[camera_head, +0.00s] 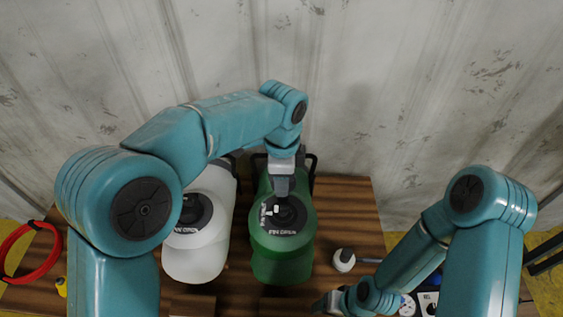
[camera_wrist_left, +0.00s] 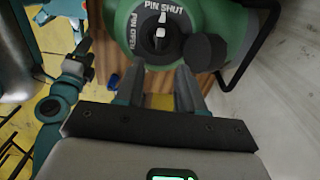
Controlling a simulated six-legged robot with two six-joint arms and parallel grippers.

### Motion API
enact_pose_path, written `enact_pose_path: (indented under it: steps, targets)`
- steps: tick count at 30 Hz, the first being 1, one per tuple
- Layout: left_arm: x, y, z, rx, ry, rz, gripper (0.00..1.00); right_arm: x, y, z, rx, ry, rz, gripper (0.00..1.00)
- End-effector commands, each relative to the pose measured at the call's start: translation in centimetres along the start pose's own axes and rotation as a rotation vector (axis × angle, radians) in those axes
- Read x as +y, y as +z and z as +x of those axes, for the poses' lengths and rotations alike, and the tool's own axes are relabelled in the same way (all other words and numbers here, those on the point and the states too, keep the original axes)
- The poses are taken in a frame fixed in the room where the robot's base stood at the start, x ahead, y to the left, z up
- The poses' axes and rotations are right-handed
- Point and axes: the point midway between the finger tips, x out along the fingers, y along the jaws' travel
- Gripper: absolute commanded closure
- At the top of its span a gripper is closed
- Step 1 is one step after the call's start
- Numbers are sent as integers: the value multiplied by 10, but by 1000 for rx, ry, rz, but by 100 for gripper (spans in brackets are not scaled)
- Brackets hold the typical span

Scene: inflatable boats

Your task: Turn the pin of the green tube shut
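The green tube (camera_head: 283,262) stands on the wooden table with a dark round valve on its near face. In the left wrist view the green tube (camera_wrist_left: 124,22) has the labels PIN SHUT at the top and PIN OPEN at the left. Its small pin (camera_wrist_left: 160,35) sits between them, with a pale tip, roughly upright in the picture; which label it is set to I cannot tell for sure. My left gripper (camera_wrist_left: 160,76) has its two fingers apart and empty, just short of the pin. In the head view my left gripper (camera_head: 282,192) hangs over the valve. My right gripper (camera_head: 330,304) is low, partly cut off.
A white tube (camera_head: 195,258) stands close to the left of the green one. A white knob with a dark stem (camera_head: 344,260) lies on the wooden table (camera_head: 353,212) to the right. A red hose coil (camera_head: 42,262) is at the far left. A pale ribbed wall (camera_head: 400,80) closes the back.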

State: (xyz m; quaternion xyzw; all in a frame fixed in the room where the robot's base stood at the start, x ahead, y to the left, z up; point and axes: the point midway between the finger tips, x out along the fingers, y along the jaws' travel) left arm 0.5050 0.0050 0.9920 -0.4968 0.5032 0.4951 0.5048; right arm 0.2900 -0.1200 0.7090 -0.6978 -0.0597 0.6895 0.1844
Motion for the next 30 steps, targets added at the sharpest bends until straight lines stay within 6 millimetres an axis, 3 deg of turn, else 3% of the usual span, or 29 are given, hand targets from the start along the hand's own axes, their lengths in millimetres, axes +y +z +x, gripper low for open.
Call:
enact_pose_path:
  steps: [3,9,30]
  targets:
    - [-1,0,-29,2,-3,-2,62,0,0,-1,0,0,0,36]
    - [0,0,-55,0,-1,0,62,-1,0,-3,0,0,0,36]
    - [0,0,-61,0,0,0,62,-1,0,-3,0,0,0,36]
